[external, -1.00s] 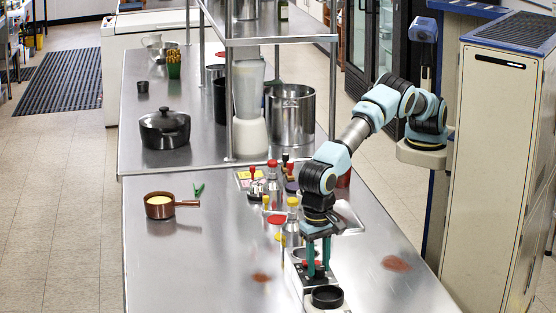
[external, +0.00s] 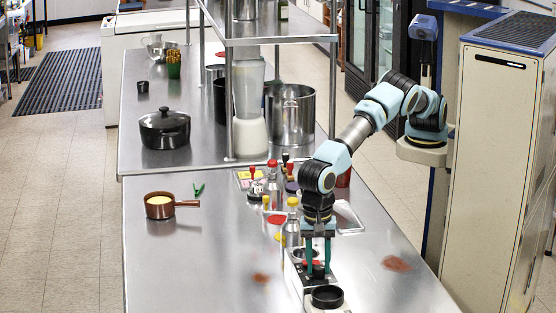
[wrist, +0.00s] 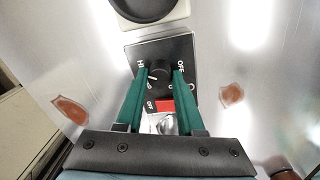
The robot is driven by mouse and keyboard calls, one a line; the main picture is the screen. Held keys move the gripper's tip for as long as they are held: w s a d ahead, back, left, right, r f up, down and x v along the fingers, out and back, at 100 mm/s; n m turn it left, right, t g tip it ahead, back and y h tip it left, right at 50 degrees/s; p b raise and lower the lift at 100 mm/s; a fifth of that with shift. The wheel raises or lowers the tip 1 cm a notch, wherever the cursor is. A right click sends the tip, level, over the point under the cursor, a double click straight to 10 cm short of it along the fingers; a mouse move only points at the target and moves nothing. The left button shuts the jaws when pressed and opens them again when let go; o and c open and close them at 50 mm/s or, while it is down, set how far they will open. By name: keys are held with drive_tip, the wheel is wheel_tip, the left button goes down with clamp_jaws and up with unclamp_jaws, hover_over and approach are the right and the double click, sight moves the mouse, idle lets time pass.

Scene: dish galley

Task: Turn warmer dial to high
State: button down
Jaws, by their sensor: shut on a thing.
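The warmer (external: 293,275) is a narrow light unit on the steel counter, with a black round plate (external: 327,295) at its near end. In the wrist view its black panel (wrist: 181,47) carries white lettering, with "HI" at the left and "OFF" at the right. The dark round dial (wrist: 160,74) sits on this panel, its white pointer mark toward the left side. My gripper (wrist: 160,76) points straight down with its green fingers closed on either side of the dial. The fingers hide parts of the dial and some lettering. A red patch (wrist: 164,104) shows between the fingers.
Several bottles with red and yellow tops (external: 272,185) stand just behind the warmer. A copper pan (external: 159,207) sits at the left, with a dark lidded pot (external: 164,130) farther back. Reddish stains (external: 396,263) mark the otherwise clear counter beside the warmer.

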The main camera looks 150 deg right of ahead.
sight(316, 266)
idle(0.3)
drive_tip(key=c, duration=0.5)
unclamp_jaws()
drive_tip(key=r+b, duration=0.1)
drive_tip(key=r, duration=0.4)
drive_tip(key=r+b, duration=0.2)
drive_tip(key=r, duration=0.4)
drive_tip(key=shift+w+d, duration=0.15)
drive_tip(key=shift+d, duration=0.05)
drive_tip(key=shift+d, duration=0.1)
